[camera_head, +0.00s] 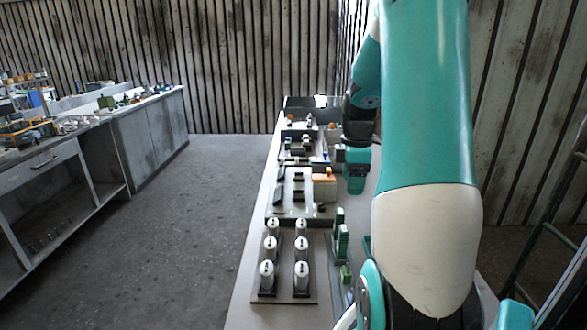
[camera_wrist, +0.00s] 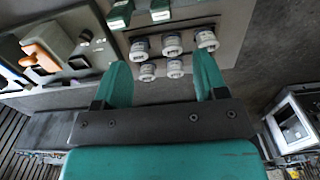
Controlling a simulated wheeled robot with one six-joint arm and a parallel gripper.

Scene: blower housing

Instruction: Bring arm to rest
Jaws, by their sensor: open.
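My teal arm fills the right side of the head view. My gripper (camera_head: 356,170) hangs over the right part of the long workbench (camera_head: 247,282), above its far half. In the wrist view my gripper (camera_wrist: 163,80) shows two teal fingers set wide apart, with nothing between them. Several white cylinders (camera_wrist: 172,44) on a dark board lie beyond the fingertips there. The gripper is apart from them and holds nothing.
White cylinders (camera_head: 301,250) stand on a board at the bench's near end. Green parts (camera_head: 341,240) stand right of them. An orange-topped part (camera_head: 323,174) lies near my gripper. Another bench (camera_head: 150,130) is at the left. The floor (camera_head: 200,210) between is clear.

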